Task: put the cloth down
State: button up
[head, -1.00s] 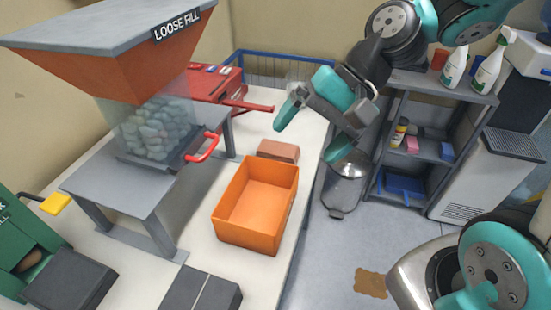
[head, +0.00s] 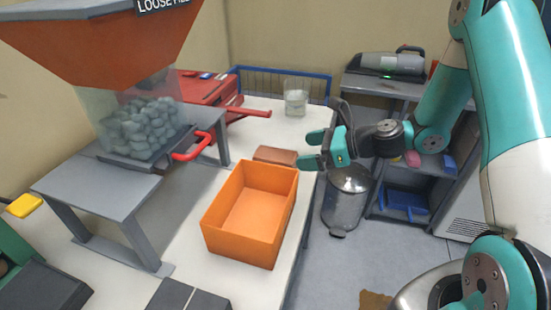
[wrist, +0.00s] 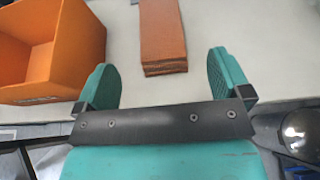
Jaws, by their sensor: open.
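A folded brown-orange cloth (head: 275,155) lies flat on the white table, just behind the orange bin. In the wrist view the cloth (wrist: 162,38) shows layered folds at its near end and points toward my gripper (wrist: 164,80). The gripper is open and empty, with its teal fingers to either side of the cloth's line and apart from it. In the head view my gripper (head: 314,150) is at the table's right edge, just right of the cloth.
The orange bin (head: 222,220) stands on the table in front of the cloth. A glass container (head: 296,103) is behind. A metal canister (head: 345,200) and a grey shelf (head: 450,190) stand right of the table. A brown patch (head: 374,301) is on the floor.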

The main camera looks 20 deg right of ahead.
aim_at(279, 155)
jog(key=p+x, duration=0.1)
jog(key=x, duration=0.7)
jog(key=shift+d, duration=0.1)
jog(key=shift+c, duration=0.3)
jog(key=c, duration=1)
